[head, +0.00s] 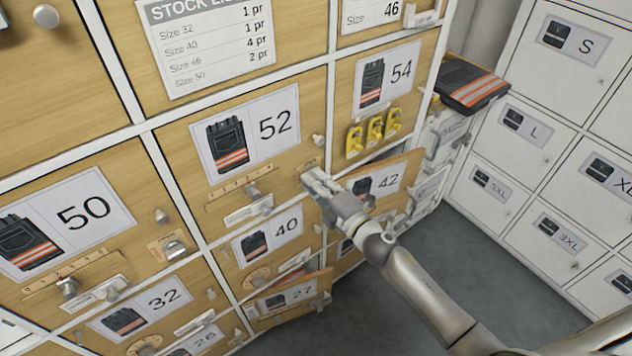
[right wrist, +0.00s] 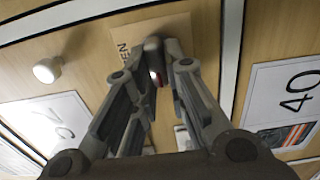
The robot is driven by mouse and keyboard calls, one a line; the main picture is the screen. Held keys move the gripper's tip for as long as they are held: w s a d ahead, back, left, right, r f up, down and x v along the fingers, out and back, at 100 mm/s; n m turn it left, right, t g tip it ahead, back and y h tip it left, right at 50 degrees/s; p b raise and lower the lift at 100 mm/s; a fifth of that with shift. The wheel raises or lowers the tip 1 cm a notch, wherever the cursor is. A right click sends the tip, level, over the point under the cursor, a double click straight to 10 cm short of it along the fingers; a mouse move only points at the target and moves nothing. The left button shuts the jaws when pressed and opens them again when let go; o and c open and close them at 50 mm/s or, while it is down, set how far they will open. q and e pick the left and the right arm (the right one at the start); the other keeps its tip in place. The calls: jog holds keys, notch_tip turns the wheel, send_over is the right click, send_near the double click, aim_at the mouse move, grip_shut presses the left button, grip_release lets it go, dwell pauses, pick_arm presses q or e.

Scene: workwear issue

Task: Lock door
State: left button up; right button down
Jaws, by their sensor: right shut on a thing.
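The door marked 52 (head: 290,85) is wooden and looks shut in its frame. A small lock plate (head: 308,167) sits near its right edge, below a pale knob (head: 318,140). The plate (right wrist: 125,35) also shows in the right wrist view with partly covered lettering ending in "EN". My right gripper (head: 318,182) is at this plate, shut on the lock's turn knob (right wrist: 155,50). A small red mark shows between the fingers. The fingers hide most of the knob, so I cannot tell its exact turn. My left gripper is not in view.
Below right, the door marked 42 (head: 408,166) stands ajar beside my right arm. The door marked 27 (head: 318,284) is also ajar. Yellow padlocks (head: 374,131) hang on door 54. White lockers (head: 560,130) stand at right, with grey floor (head: 450,270) between.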

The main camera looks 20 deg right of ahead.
jog(key=shift+r, duration=0.1)
jog(key=c, duration=1.5)
grip_release()
jog(key=shift+o, duration=0.2)
jog(key=v, duration=1.2)
